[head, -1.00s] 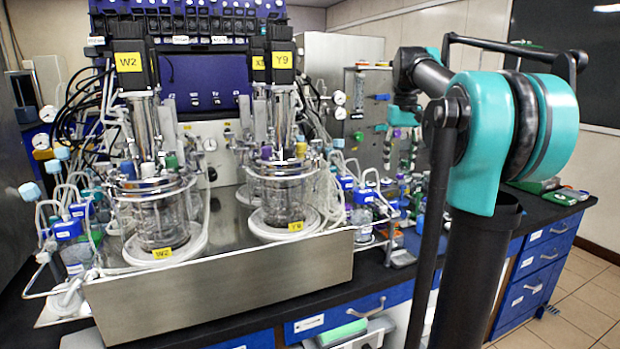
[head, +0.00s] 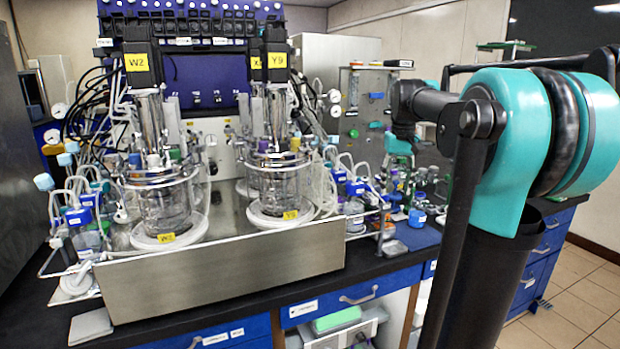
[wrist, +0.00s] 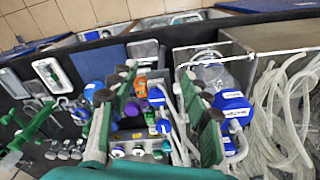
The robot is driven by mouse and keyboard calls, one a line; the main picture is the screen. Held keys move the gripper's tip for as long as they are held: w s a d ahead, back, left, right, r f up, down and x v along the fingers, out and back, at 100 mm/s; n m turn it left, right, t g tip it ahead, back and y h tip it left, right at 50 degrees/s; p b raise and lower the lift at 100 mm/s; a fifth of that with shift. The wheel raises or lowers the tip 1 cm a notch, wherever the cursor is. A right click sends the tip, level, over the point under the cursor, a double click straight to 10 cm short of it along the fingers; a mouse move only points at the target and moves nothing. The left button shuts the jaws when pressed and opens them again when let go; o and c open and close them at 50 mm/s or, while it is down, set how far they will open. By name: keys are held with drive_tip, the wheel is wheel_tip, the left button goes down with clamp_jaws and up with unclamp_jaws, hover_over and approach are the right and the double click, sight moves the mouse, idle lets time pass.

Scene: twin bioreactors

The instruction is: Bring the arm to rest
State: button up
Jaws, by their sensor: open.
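My gripper (wrist: 158,84) is open in the wrist view, with its two green, dark-padded fingers spread apart. No object is clearly held between them; blue-capped bottles and small coloured caps show beyond and between the fingers. In the head view my teal and black arm fills the right side, its forearm reaching left over the bench. The teal wrist end hangs down near the small bottles, and the fingers are hard to make out there. How far the fingertips are from the bottles cannot be told.
Twin glass bioreactors, W2 (head: 165,205) and Y9 (head: 281,190), stand on a steel platform (head: 230,276) on the black bench. Blue-capped bottles (wrist: 232,103) and loose tubing (wrist: 285,110) crowd near the gripper. Blue drawers (head: 355,292) run below. Tiled floor is open at right.

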drive_tip(key=s+a+f+t, duration=0.1)
drive_tip(key=s+a+f, duration=0.1)
drive_tip(key=s+f, duration=0.9)
drive_tip(key=s+a+f+t, duration=0.2)
drive_tip(key=s+f, duration=0.9)
drive_tip(key=f, duration=0.8)
drive_tip(key=shift+s+a, duration=0.3)
drive_tip(key=shift+a, duration=0.45)
